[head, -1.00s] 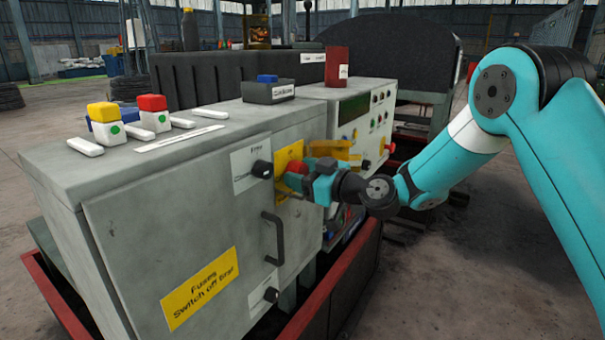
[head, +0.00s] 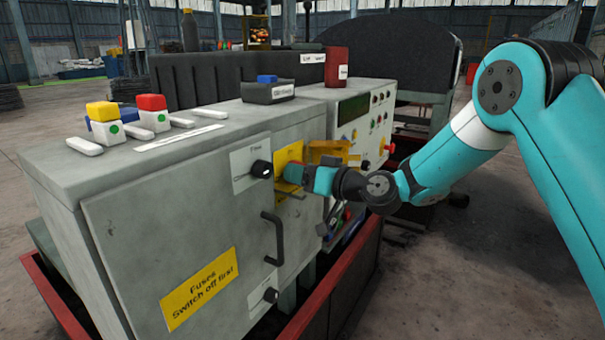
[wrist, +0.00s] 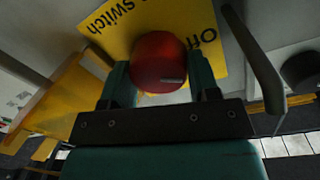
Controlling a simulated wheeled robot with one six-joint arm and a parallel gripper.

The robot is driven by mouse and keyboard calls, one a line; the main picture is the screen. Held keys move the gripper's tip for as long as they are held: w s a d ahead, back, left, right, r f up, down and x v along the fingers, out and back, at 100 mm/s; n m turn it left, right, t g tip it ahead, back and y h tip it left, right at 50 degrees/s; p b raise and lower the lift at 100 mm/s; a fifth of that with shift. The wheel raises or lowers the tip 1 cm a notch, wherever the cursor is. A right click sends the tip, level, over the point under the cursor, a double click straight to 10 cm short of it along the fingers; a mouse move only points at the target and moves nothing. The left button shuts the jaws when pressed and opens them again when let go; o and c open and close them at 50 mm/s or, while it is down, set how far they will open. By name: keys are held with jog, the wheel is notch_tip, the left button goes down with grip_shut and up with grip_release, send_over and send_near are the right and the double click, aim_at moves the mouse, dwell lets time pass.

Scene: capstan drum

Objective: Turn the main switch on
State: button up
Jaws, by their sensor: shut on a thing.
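The main switch is a red round knob (wrist: 158,58) on a yellow plate (wrist: 118,28) with "switch" and "Off" lettering, upside down in the wrist view. A pale mark shows on the knob's near edge. My gripper (wrist: 160,80) is shut on the knob, one teal finger on each side. In the head view my gripper (head: 308,178) is at the yellow plate (head: 287,158) on the grey cabinet's (head: 160,240) right-hand face, and it hides the knob. I cannot read the knob's setting.
A yellow bracket (head: 328,150) sticks out just right of my gripper. A black rotary knob (head: 262,169) and a dark door handle (head: 272,240) are close on the left. A control panel (head: 365,125) with buttons stands behind. Free floor lies to the right.

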jog(key=m+p, duration=0.1)
jog(key=m, duration=0.5)
jog(key=shift+w+d+r+p, duration=0.1)
jog(key=shift+p, duration=0.3)
jog(key=m+g+p, duration=0.1)
jog(key=m+p, duration=0.1)
jog(key=m, duration=0.3)
jog(key=shift+f, duration=0.2)
jog(key=shift+m, duration=0.3)
jog(key=o, duration=0.9)
jog(key=shift+d, duration=0.1)
jog(key=b+v, duration=0.1)
jog(key=v, duration=1)
jog(key=b+v, duration=0.1)
jog(key=v, duration=0.5)
jog(key=shift+d+f+b, duration=0.2)
jog(key=shift+f+b, duration=0.05)
jog(key=shift+b, duration=0.05)
